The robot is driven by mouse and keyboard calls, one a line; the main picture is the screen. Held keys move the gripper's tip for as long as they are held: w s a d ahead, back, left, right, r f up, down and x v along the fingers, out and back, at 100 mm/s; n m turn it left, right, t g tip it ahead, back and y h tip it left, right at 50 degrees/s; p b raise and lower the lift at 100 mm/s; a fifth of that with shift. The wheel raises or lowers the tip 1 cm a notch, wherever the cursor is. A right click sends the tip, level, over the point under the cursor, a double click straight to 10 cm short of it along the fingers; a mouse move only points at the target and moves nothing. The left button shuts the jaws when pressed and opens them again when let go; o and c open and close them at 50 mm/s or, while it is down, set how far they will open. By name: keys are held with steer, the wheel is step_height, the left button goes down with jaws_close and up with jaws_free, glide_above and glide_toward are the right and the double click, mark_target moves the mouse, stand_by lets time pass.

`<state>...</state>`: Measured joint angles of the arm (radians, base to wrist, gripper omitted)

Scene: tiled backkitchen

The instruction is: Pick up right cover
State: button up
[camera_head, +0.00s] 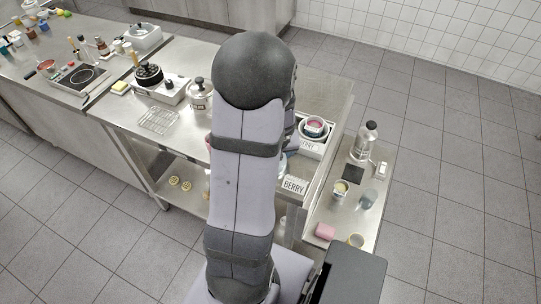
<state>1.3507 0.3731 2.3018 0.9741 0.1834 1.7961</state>
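My grey arm fills the middle of the view, and my gripper is hidden behind it. A lidded silver pot (201,97) stands on the steel counter just left of my arm. Its cover (199,84) has a dark knob and sits on top of the pot. Further left, a dark round vessel (148,77) with a knob on top sits on a white appliance (165,92). I cannot tell for certain which of these the task calls the right cover.
A wire rack (158,120) lies on the counter front. A side table holds a silver bottle (364,141), a cup (340,190) and a pink block (325,231).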

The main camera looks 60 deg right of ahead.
step_height(320, 180, up, 10)
steer(key=p, duration=0.7)
steer(key=shift+f, duration=0.2)
steer(key=shift+w, duration=0.1)
